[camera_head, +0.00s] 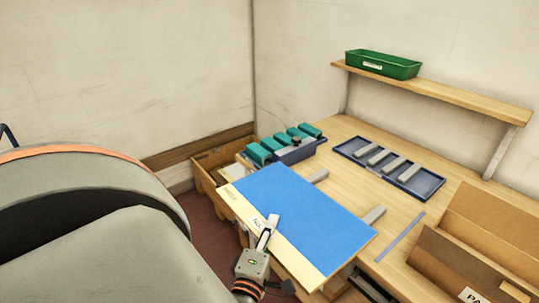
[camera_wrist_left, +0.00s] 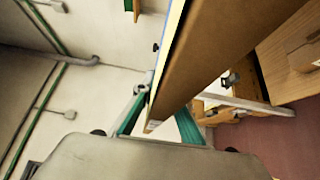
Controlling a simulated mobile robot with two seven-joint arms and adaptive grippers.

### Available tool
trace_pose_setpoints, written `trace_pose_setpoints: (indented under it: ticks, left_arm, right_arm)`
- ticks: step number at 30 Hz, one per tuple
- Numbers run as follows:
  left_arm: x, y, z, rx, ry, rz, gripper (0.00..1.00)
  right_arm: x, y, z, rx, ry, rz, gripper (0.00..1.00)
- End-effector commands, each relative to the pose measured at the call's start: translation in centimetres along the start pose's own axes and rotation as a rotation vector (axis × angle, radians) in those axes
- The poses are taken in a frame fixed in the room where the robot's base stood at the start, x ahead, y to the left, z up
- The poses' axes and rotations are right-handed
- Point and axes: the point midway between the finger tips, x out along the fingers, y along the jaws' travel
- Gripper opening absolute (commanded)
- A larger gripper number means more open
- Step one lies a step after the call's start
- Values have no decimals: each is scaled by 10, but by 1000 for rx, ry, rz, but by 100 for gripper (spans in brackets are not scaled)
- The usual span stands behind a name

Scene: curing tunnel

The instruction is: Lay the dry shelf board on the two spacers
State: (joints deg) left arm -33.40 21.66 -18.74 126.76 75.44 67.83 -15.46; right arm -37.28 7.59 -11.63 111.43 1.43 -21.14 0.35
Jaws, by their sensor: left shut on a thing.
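The shelf board (camera_head: 300,203) is a flat panel, blue on top with a bare cream strip along its near edge. My left gripper (camera_head: 267,230) is shut on this near edge. In the left wrist view the board (camera_wrist_left: 215,60) runs edge-on up from between the fingers (camera_wrist_left: 160,120). The board extends over the workbench and past its front edge. Two grey spacer blocks show beyond its far side, one at the back (camera_head: 319,176) and one at the right (camera_head: 374,215); the board may hide part of them. Whether it touches them I cannot tell. My right gripper is not in view.
A blue tray (camera_head: 428,187) with several grey blocks lies at the back of the workbench (camera_head: 420,212). A rack of teal blocks (camera_head: 290,141) stands left. An open cardboard box (camera_head: 460,262) stands right. A green bin (camera_head: 385,66) sits on the wall shelf (camera_head: 450,95).

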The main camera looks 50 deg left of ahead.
Motion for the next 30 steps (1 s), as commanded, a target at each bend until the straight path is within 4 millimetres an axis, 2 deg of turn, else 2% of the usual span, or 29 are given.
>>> trace_pose_setpoints:
  ticks: [21,30]
  left_arm:
    - [45,2,31,-3,-1,8,0]
    - [63,2,44,-3,-1,8,0]
  right_arm:
    - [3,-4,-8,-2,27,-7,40]
    - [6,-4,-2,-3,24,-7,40]
